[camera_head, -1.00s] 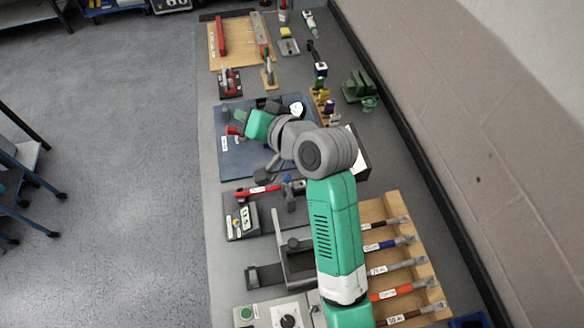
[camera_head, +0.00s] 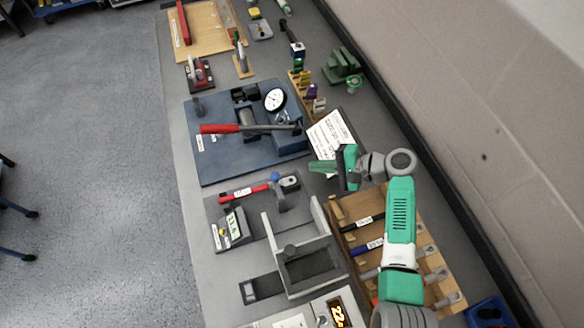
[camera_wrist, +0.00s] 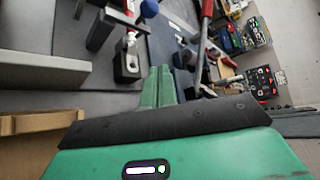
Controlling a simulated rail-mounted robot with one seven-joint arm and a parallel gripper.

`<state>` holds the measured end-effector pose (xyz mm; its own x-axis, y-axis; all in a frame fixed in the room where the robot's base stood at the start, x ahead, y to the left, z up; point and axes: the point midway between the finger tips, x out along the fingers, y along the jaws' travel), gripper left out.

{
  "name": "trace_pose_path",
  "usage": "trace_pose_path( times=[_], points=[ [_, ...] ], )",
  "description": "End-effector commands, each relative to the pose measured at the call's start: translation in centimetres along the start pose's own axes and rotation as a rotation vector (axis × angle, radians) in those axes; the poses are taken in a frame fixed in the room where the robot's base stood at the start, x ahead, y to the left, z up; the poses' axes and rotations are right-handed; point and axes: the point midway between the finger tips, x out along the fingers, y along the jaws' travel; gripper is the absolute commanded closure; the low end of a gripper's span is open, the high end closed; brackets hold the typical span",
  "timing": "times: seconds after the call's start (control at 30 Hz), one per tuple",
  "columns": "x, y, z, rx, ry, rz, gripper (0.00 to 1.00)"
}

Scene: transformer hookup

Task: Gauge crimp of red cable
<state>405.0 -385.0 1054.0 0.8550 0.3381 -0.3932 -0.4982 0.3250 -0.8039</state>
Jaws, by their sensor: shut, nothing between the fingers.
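My gripper (camera_head: 322,166) is shut and empty, above the bench beside a white printed sheet. In the wrist view its green fingers (camera_wrist: 158,88) lie together with nothing between them. The wooden cable rack (camera_head: 452,270) stands at the lower right, with a black-sleeved cable (camera_head: 362,222) and a blue-sleeved cable (camera_head: 366,246) lying in it. My arm hides much of the rack, including most of the red-orange cable. A small block with a lit green display (camera_head: 234,224) sits on a dark mat left of the rack; I cannot tell if it is the gauge.
A blue plate (camera_head: 215,165) carries a press with a red lever (camera_head: 220,128) and a round dial (camera_head: 275,99). A grey upright frame (camera_head: 312,262) stands close left of the rack. The wall bounds the right side.

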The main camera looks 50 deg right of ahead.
Motion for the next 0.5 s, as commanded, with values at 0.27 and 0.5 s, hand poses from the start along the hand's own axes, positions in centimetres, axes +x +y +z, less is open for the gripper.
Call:
trace_pose_path(
  times=[0.27, 0.5],
  points=[
    [5.3, 0.1, 0.1, -0.001, -0.003, 0.003, 1.0],
    [9.7, -0.1, 0.5, -0.001, -0.001, 0.003, 1.0]
  ],
)
